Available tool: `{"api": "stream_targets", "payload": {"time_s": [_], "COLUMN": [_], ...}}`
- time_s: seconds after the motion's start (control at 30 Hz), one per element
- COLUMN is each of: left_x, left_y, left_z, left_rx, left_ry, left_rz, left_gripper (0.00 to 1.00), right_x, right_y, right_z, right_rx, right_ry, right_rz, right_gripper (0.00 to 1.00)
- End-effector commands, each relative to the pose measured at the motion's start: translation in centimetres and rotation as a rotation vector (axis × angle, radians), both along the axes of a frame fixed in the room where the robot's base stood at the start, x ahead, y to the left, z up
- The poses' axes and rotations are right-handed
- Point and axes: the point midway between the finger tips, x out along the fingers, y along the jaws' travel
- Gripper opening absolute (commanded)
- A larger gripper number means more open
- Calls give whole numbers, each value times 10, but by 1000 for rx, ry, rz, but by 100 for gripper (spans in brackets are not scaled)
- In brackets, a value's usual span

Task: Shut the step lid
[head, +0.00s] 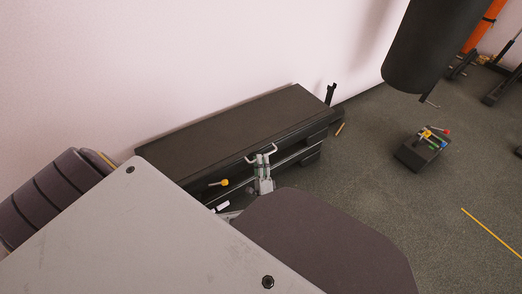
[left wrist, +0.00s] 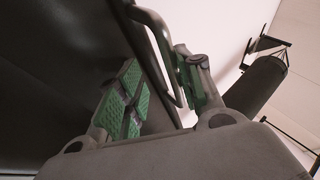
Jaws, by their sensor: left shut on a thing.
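The step (head: 313,149) is a long black box against the wall. Its flat black lid (head: 235,122) lies over it, with a dark gap below the lid's front edge, so the lid looks partly raised. A pale U-shaped handle (head: 273,149) sticks out at the lid's front edge. My left gripper (head: 264,166) is at this handle. In the left wrist view the handle's metal bar (left wrist: 151,22) runs between the green-padded fingers (left wrist: 165,92), and the gripper is shut on it. The lid's dark surface fills the left of that view. My right gripper is not in view.
A yellow-ended thing (head: 219,183) shows at the step's front. A black punching bag (head: 435,45) hangs at the upper right. A small dark box (head: 412,158) with coloured things stands on the floor. A yellow stick (head: 490,232) lies at the right. Floor between is clear.

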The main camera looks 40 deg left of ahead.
Motion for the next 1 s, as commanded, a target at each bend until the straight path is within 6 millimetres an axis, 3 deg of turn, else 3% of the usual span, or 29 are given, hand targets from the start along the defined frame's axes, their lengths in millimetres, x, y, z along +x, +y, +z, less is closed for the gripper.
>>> {"api": "stream_targets", "payload": {"time_s": [0.03,0.47,1.0], "left_x": [-4,-8,-44], "left_y": [1,-3,-37], "left_z": [-9,-12,-35], "left_rx": [-2,-2,0], "left_ry": [25,26,6], "left_rz": [1,1,0], "left_gripper": [19,19,19], "right_x": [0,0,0], "right_y": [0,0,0], "right_z": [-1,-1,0], "right_rx": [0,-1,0], "right_ry": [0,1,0], "right_rz": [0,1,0], "right_gripper": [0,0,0]}}
